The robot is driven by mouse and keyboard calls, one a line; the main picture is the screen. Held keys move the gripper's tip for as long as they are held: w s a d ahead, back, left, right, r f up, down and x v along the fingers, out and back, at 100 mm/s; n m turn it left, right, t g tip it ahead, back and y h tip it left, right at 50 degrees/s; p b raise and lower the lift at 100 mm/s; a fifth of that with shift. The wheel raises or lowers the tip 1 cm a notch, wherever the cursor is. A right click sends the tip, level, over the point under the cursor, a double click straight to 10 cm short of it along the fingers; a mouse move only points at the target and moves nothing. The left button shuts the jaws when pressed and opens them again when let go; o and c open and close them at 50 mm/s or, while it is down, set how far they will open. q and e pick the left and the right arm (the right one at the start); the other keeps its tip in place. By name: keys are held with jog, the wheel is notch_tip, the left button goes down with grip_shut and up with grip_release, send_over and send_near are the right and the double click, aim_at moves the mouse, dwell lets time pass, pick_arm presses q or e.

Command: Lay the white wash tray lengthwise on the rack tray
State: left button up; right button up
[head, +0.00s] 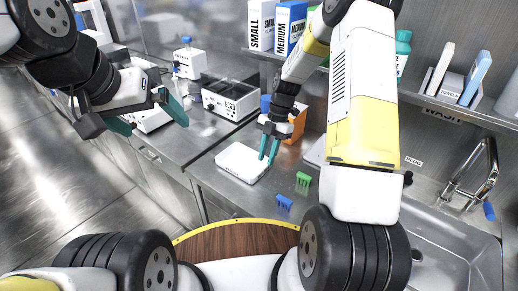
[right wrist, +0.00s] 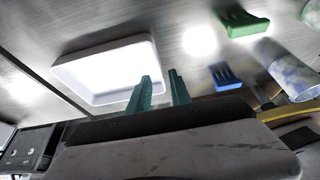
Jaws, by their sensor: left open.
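The white wash tray (head: 241,163) is a shallow rectangular tray on the steel counter, near its front edge. It also shows in the right wrist view (right wrist: 84,72). My right gripper (head: 266,160) points down at the tray's right end. In the right wrist view its teal fingers (right wrist: 160,78) are a small gap apart at the tray's end wall; whether they press on the wall I cannot tell. My left gripper (head: 150,119) is open and empty, left of the counter and away from the tray. I cannot make out a rack tray for certain.
A green rack (head: 303,182) and a blue rack (head: 284,202) lie right of the tray. A white instrument (head: 231,99) stands behind it. An orange item (head: 297,125) is behind my right gripper. The sink (head: 455,250) and tap are at right. A yellow-rimmed wooden surface (head: 235,240) is in front.

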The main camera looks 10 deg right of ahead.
notch_tip(320, 180, up, 15)
jog(key=d+m+t, duration=0.2)
jog(key=m, duration=0.3)
jog(key=s+r+m+t, duration=0.3)
jog(key=s+r+m, duration=0.4)
jog(key=s+m, duration=0.3)
jog(key=s+r+m+t+h, duration=0.1)
jog(key=s+r+m+t, duration=0.3)
jog(key=s+r+m, duration=0.3)
jog(key=s+m, duration=0.3)
jog(key=m, duration=0.1)
jog(key=shift+s+d, duration=0.15)
jog(key=shift+d, duration=0.1)
jog(key=shift+o, duration=0.4)
